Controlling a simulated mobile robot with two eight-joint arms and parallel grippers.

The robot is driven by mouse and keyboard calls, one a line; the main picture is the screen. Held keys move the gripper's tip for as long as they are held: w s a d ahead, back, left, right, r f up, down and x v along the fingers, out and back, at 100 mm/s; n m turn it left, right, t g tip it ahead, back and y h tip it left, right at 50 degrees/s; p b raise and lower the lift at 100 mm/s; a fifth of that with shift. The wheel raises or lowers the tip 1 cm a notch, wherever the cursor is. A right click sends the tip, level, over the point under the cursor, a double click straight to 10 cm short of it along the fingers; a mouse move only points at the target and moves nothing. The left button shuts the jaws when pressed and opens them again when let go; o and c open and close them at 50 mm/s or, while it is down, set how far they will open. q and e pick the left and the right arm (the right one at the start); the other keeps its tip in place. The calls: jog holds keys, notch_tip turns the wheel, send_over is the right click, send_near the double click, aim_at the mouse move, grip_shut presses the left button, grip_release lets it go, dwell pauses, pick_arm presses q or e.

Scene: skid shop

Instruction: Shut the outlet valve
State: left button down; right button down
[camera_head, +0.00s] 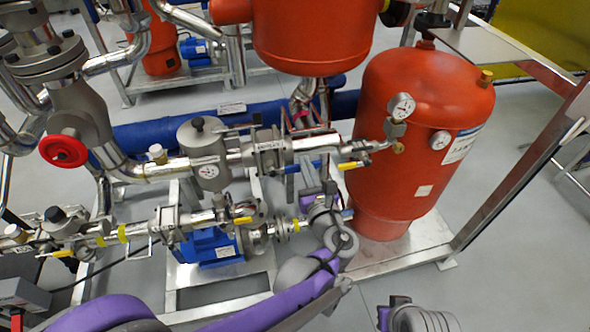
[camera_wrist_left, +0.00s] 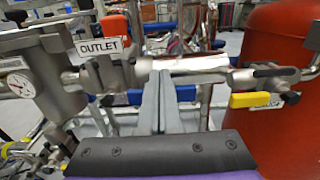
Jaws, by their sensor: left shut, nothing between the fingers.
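The outlet valve (camera_wrist_left: 112,72) sits on a silver horizontal pipe and carries a white "OUTLET" tag (camera_wrist_left: 100,47). In the head view this valve (camera_head: 268,150) is left of the red tank, with a blue lever (camera_head: 298,168) lying roughly along the pipe. In the left wrist view, blue parts (camera_wrist_left: 186,93) show behind the fingers; whether they are that lever I cannot tell. My left gripper (camera_wrist_left: 160,80) is shut and empty, its fingertips close to the pipe's underside, right of the valve. Contact is unclear. In the head view, this gripper (camera_head: 318,180) is partly hidden by its wrist.
A yellow lever (camera_wrist_left: 257,99) hangs on the pipe to the right, close to the red tank (camera_head: 415,120). A red handwheel (camera_head: 63,151) is at the left. A lower pipe with a blue pump (camera_head: 210,247) runs underneath. Bare floor (camera_head: 500,270) lies at the right.

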dwell(0.4)
pick_arm(q)
jog(key=shift+f+b, duration=0.3)
jog(key=shift+f, duration=0.2)
notch_tip(320, 180, down, 3)
jog(key=shift+d+r+b, duration=0.1)
jog(key=shift+r+b, duration=0.05)
jog(key=shift+b, duration=0.7)
jog(key=f+b, duration=0.1)
jog(key=f, duration=0.1)
jog(key=shift+a+f+b, duration=0.3)
jog(key=shift+a+b, duration=0.05)
